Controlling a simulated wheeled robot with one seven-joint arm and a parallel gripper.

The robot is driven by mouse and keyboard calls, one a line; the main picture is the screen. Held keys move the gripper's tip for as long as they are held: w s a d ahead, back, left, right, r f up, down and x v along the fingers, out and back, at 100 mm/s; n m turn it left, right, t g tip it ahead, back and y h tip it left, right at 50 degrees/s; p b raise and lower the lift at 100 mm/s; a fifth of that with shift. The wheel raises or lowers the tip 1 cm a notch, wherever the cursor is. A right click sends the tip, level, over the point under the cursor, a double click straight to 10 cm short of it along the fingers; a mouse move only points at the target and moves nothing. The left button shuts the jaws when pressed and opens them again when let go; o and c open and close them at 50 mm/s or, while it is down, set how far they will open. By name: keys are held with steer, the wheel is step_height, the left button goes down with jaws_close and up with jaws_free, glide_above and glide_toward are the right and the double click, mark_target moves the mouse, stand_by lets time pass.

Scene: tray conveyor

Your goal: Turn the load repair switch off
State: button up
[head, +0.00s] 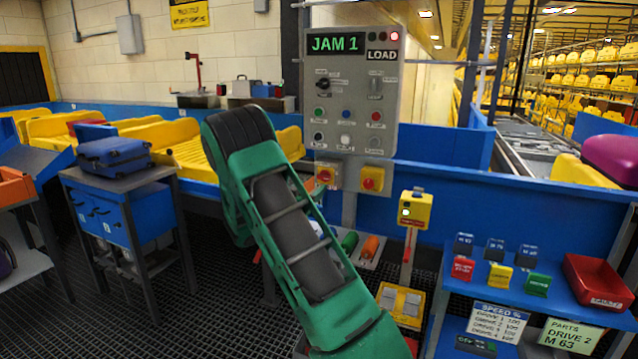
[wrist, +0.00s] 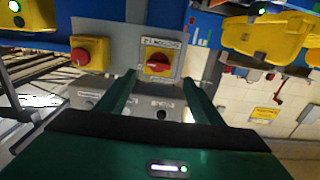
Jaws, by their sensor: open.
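The load repair switch (head: 325,175) is a red knob on a yellow plate, low on the left of the grey control panel (head: 348,65). The wrist view shows it upside down as a red knob (wrist: 158,66) on yellow under a blurred label; I cannot tell its setting. My gripper (wrist: 159,78) is open and empty, its two green fingers on either side of the switch in that view. I cannot tell whether they touch it.
A red push button on a yellow box (head: 372,179) sits right beside the switch; it also shows in the wrist view (wrist: 80,57). The panel display (head: 335,43) reads JAM 1. A yellow post box (head: 415,209) stands to the right, before a blue conveyor wall (head: 480,190).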

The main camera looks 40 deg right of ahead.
mark_target(322, 178)
steer(key=x, duration=0.9)
steer(key=shift+d, duration=0.35)
steer(key=shift+c, duration=0.2)
